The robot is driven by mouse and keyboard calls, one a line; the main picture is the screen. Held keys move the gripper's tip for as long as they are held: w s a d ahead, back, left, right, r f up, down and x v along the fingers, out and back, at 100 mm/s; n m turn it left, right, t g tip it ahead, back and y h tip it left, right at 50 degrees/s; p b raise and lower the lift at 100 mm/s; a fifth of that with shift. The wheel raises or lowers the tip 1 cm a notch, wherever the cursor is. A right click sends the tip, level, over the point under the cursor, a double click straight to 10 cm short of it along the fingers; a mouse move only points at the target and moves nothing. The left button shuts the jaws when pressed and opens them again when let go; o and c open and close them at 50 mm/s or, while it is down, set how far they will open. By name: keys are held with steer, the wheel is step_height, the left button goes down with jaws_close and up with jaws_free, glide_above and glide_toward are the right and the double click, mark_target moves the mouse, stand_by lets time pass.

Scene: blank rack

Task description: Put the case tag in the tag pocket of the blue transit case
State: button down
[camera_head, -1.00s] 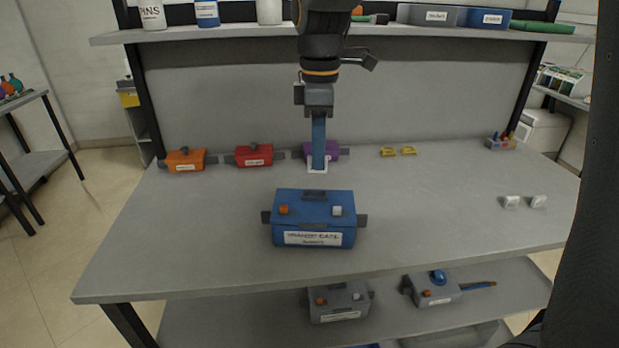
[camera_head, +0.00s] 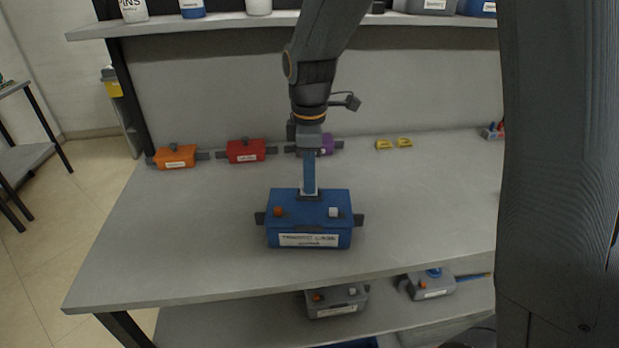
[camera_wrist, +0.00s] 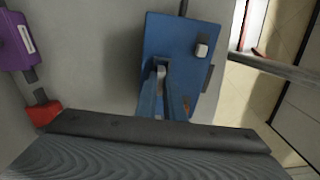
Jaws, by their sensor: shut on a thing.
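The blue transit case (camera_head: 310,222) stands on the bench, with a white label on its front and an orange and a white block on its lid. My gripper (camera_head: 309,189) points down with long blue fingers at the back edge of the lid. It is shut on the case tag (camera_head: 309,195), of which only a small pale part shows at the fingertips. In the wrist view the fingers reach over the case (camera_wrist: 180,38), with a pale piece between their tips. The tag pocket cannot be made out clearly, nor whether the tag touches the case.
Orange (camera_head: 175,156), red (camera_head: 246,150) and purple (camera_head: 325,145) cases stand along the back of the bench. Two yellow pieces (camera_head: 394,143) lie right of them. Grey cases sit on the lower shelf. The bench beside the blue case is clear.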

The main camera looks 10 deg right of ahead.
steer(key=shift+f, duration=0.25)
steer(key=shift+f, duration=0.15)
steer(key=c, duration=1.9)
jaws_free()
steer(key=shift+o, duration=0.2)
step_height(320, 180, up, 12)
steer(key=b, duration=0.3)
